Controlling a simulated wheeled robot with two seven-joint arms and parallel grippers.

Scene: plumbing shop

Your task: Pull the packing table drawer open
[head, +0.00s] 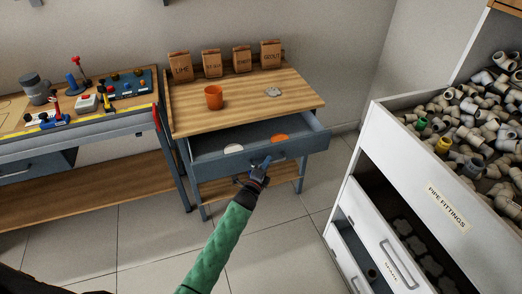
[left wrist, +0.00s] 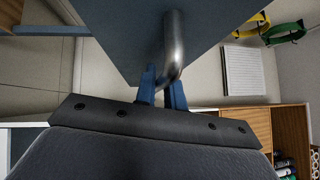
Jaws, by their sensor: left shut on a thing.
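The packing table (head: 187,119) has a wooden top and a grey-blue drawer (head: 310,143) that stands pulled out from under it. A white item (head: 233,148) and an orange item (head: 280,137) lie inside the drawer. My left gripper (head: 260,172) is at the middle of the drawer front. In the left wrist view its two blue fingers (left wrist: 160,88) are shut around the curved metal drawer handle (left wrist: 173,45), below the drawer front (left wrist: 115,30). My right gripper is in neither view.
A workbench (head: 95,127) with tools is at left. A white pipe-fittings cabinet (head: 400,150) stands at right. Tiled floor (head: 270,235) lies clear between.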

